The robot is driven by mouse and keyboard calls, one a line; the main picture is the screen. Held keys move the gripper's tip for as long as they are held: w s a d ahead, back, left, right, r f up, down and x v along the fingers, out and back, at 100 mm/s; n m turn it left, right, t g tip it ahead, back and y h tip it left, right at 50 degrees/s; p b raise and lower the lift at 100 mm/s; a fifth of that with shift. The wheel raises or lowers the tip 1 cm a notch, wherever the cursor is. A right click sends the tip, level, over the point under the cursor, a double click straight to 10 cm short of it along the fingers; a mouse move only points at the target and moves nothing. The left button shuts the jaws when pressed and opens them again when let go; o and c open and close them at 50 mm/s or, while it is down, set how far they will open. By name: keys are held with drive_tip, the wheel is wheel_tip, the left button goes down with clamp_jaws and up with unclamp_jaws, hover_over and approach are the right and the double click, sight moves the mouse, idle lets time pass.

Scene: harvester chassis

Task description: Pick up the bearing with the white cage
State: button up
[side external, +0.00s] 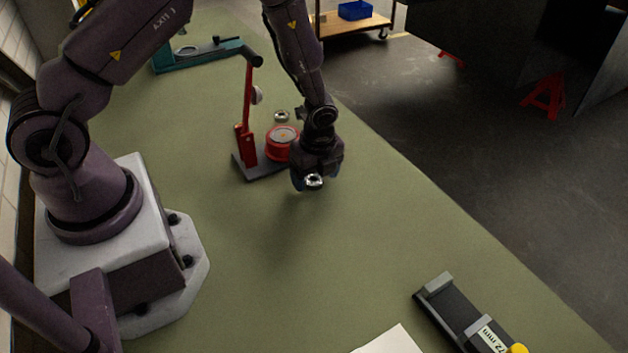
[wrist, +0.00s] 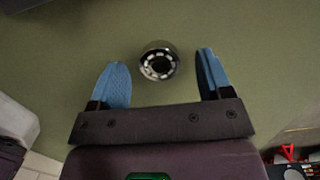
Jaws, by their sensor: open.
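A bearing (wrist: 160,62) with a shiny steel ring and pale, whitish segments inside sits between and slightly beyond my blue fingertips in the wrist view. It also shows in the side view (side external: 313,181), right at the fingers. My gripper (side external: 308,178) points down over the green bench and is open, with a gap on both sides of the bearing. A second metal ring-shaped bearing (side external: 281,115) lies farther back, behind the red fixture; its cage colour is too small to tell.
A red press-like fixture (side external: 247,125) with a red round cup (side external: 281,143) stands close behind my gripper. A teal tool (side external: 197,55) lies at the far end. A dark 72 mm gauge (side external: 458,316) and white paper (side external: 392,342) are at the front. The bench centre is clear.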

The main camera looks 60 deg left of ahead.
drive_tip(key=shift+f, duration=0.35)
drive_tip(key=c, duration=1)
drive_tip(key=shift+r, duration=0.1)
drive_tip(key=shift+c, duration=0.2)
